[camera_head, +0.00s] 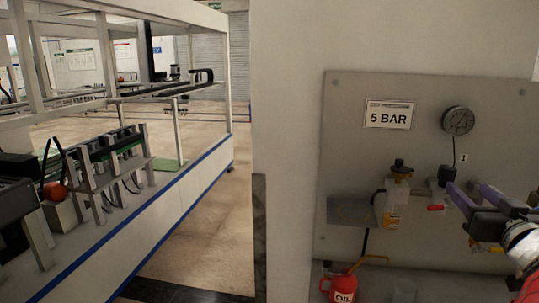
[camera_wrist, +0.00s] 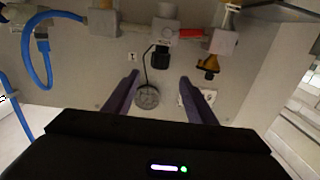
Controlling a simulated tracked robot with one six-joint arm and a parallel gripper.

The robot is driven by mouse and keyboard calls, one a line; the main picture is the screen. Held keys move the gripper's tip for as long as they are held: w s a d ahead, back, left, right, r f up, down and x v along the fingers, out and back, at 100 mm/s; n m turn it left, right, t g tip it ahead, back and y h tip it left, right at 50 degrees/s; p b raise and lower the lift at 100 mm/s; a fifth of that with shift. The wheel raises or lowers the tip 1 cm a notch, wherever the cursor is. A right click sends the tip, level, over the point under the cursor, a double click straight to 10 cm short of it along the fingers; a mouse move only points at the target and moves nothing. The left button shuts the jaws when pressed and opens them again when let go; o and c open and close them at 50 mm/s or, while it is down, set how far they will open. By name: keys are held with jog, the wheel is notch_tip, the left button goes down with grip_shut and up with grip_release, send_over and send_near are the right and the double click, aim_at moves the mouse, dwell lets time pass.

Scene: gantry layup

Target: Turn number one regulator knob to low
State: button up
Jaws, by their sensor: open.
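The number one regulator knob (camera_head: 446,174) is a small black knob on the grey wall panel, below the round gauge (camera_head: 458,121) and beside a "1" label (camera_head: 463,158). In the wrist view the black knob (camera_wrist: 159,60) shows upside down, just ahead of and between the two purple fingertips. The gauge (camera_wrist: 147,97) also shows there, between the fingers. My gripper (camera_head: 470,189) is open and empty, its fingertips close to the knob from the lower right. In the wrist view my gripper (camera_wrist: 159,78) has a wide gap. I cannot tell if a finger touches the knob.
A "5 BAR" sign (camera_head: 388,115) is on the panel. A black-topped yellow bottle unit (camera_head: 397,200) sits left of the knob. A red lever (camera_head: 436,208) is just below. A red oil can (camera_head: 342,287) stands lower down. A blue hose (camera_wrist: 45,55) hangs nearby.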

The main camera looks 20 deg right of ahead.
aim_at(451, 174)
jog(key=x, duration=1.2)
jog(key=shift+w+d, duration=0.15)
jog(key=shift+w, duration=0.2)
